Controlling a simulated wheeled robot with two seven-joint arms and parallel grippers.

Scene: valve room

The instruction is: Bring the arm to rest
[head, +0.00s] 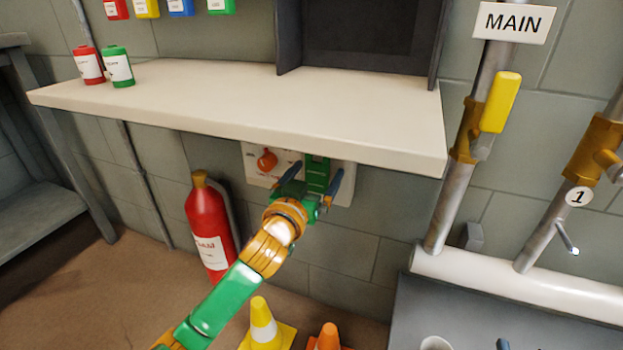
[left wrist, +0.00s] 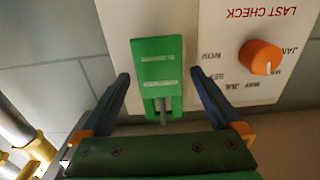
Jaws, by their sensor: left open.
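My left arm (head: 225,300), green and orange, reaches from the bottom of the head view to just under the shelf's front edge. My left gripper (head: 317,176) is open in front of a white wall panel (head: 255,168). In the left wrist view its two dark fingers (left wrist: 160,75) stand on either side of a green block (left wrist: 158,62) with a small metal bar below it. Gaps show between both fingers and the block. My right gripper is not in view.
The cream shelf (head: 250,105) overhangs the gripper. An orange knob (left wrist: 260,57) is on the panel beside the block. A red extinguisher (head: 208,225) and yellow cone (head: 264,325) stand near the arm. Pipes with a yellow handle (head: 500,102) rise at the right.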

